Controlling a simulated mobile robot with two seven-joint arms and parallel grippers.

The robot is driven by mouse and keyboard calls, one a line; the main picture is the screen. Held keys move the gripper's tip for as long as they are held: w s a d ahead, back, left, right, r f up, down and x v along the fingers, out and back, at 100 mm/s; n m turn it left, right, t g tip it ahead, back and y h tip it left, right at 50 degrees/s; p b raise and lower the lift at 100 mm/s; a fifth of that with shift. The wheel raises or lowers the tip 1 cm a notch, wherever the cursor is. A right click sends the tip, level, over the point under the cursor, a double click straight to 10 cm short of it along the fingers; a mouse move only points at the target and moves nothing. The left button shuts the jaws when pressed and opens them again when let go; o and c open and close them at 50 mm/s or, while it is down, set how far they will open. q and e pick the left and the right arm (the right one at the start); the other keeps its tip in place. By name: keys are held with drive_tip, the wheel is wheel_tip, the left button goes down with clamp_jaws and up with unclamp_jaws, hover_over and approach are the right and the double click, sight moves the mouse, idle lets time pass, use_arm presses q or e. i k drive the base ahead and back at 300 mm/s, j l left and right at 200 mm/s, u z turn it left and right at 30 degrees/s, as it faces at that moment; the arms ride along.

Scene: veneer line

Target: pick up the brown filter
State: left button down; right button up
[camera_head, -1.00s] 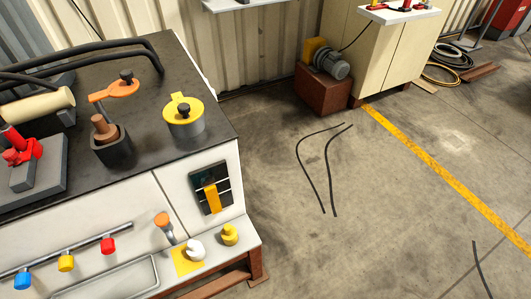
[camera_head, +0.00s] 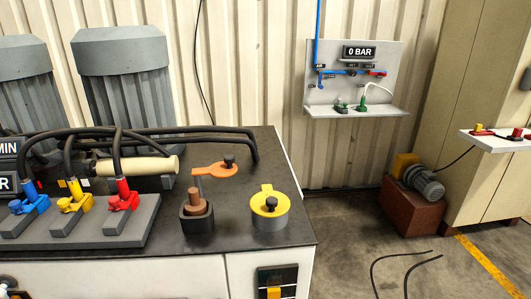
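A grey cylinder with a yellow cap (camera_head: 269,207) stands to the right of the filter. Neither of my grippers shows in the head view.
Red, yellow and blue valves (camera_head: 76,204) with black hoses sit on a grey block at the left of the bench top (camera_head: 165,238). A gauge panel (camera_head: 353,75) with a shelf hangs on the wall behind. A brown box with a motor (camera_head: 410,205) stands on the floor at right.

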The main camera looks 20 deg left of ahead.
sight(196, 206)
drive_tip(key=u, duration=1.4)
